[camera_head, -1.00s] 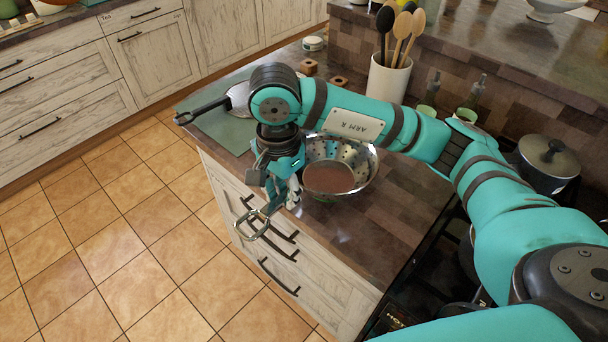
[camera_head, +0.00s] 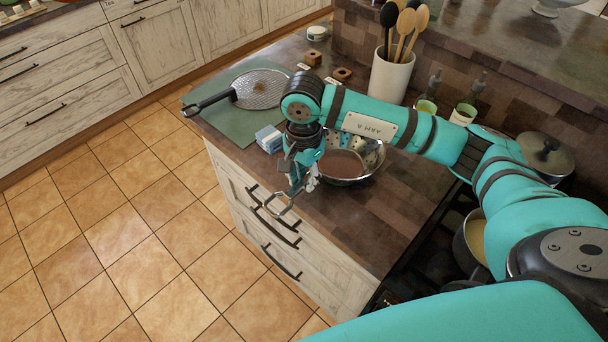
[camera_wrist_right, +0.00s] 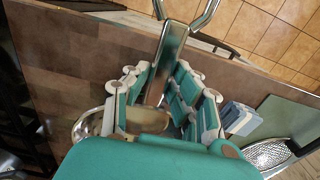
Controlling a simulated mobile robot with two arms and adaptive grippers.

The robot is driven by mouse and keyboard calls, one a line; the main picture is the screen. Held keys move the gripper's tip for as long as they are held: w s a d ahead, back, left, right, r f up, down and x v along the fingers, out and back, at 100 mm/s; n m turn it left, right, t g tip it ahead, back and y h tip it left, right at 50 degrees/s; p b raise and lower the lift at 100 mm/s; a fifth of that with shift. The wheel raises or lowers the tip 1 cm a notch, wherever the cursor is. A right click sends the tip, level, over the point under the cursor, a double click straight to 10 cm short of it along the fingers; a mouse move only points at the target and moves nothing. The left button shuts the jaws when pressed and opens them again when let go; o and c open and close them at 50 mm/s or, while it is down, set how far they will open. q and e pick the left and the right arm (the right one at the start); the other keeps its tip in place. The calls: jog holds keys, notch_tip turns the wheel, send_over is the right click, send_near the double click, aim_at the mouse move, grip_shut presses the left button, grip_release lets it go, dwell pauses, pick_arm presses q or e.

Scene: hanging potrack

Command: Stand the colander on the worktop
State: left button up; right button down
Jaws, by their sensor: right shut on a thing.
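The colander (camera_head: 372,158) is a shiny metal bowl with holes in its wall. In the head view it sits upright at or just over the worktop (camera_head: 345,222); its underside is hidden, so I cannot tell if it touches. Its long metal handle ends in a loop (camera_head: 281,204) that sticks out past the worktop's front edge. My right gripper (camera_head: 302,180) is shut on this handle, left of the bowl. In the right wrist view the handle (camera_wrist_right: 172,55) runs between the fingers (camera_wrist_right: 165,100), and part of the bowl (camera_wrist_right: 88,124) shows at left. My left gripper is not in view.
A round mesh strainer (camera_head: 262,90) lies on a green mat (camera_head: 228,122) at left. Worktop right of the colander is clear.

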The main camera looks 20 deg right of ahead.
jog(key=c, duration=1.1)
grip_release()
jog(key=shift+r, duration=0.1)
jog(key=shift+r, duration=0.2)
notch_tip(320, 180, up, 12)
jog(key=b, duration=0.3)
jog(key=shift+f, duration=0.25)
